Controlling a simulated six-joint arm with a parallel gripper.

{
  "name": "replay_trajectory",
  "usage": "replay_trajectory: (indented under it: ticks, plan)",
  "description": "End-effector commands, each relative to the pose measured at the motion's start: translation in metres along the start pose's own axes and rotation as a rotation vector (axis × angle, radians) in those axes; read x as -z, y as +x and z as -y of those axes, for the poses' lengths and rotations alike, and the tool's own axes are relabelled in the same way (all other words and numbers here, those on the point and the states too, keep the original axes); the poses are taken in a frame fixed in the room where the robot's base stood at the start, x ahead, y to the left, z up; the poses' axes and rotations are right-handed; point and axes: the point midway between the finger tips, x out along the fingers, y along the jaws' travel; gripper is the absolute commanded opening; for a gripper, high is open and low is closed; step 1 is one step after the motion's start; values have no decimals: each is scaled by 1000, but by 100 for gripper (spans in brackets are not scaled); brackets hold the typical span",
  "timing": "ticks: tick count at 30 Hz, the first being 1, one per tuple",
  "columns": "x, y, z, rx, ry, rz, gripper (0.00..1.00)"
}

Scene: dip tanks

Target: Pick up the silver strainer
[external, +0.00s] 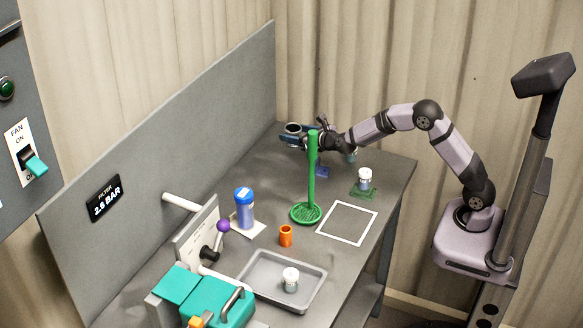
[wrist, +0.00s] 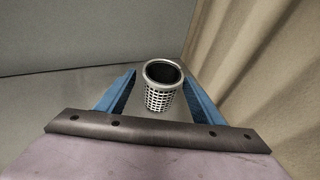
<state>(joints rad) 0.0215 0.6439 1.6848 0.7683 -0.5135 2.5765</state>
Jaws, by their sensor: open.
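The silver strainer (wrist: 163,88) is a perforated metal basket with a solid rim and a dark inside. In the wrist view it stands upright between the two blue fingers of my gripper (wrist: 160,78), with a gap showing on either side. In the external view the strainer (external: 293,128) is at the far end of the bench, its rim showing above the fingers. My gripper (external: 298,136) is open around it there. The strainer's lower part is hidden by the fingers in the external view.
A green post on a round base (external: 306,213) stands in front of my gripper. The back panel (external: 170,150) and curtain (wrist: 245,50) border the bench.

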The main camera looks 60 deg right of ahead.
Motion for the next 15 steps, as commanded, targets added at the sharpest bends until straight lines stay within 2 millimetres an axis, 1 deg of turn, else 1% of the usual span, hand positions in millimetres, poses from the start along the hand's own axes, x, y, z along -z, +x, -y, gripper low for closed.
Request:
replay_trajectory:
  ticks: [3,10,15]
  plan:
    - [0,6,1,0,-1,-1,61]
    - [-1,10,1,0,-2,-1,61]
    - [-2,24,2,1,-2,-3,61]
